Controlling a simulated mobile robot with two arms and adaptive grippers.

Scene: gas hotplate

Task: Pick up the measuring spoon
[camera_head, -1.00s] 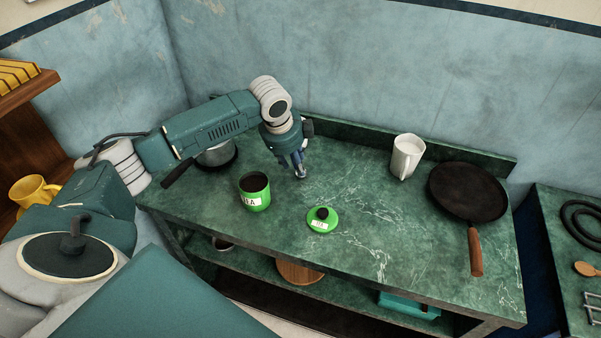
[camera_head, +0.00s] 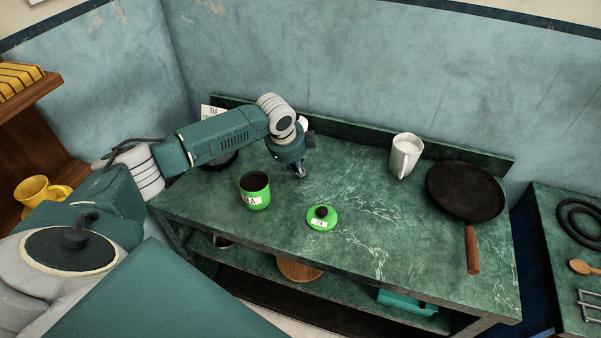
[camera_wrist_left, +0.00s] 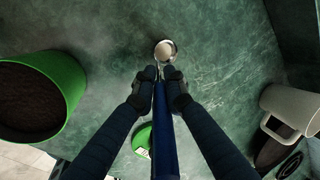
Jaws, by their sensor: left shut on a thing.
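The measuring spoon (camera_wrist_left: 165,50) shows its small round metal bowl just beyond my fingertips in the left wrist view. My left gripper (camera_wrist_left: 162,76) is shut on its handle, which is mostly hidden between the fingers. In the head view my left gripper (camera_head: 299,168) points down over the back middle of the green counter, behind the tea canister and its lid. The spoon is only a small grey shape at the fingertips there. Whether it touches the counter I cannot tell. My right gripper is not in view.
The open green tea canister (camera_head: 256,192) stands left of my gripper; its green lid (camera_head: 322,218) lies in front. A white jug (camera_head: 405,156) and a dark frying pan (camera_head: 466,190) are to the right. A pot behind my arm is mostly hidden.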

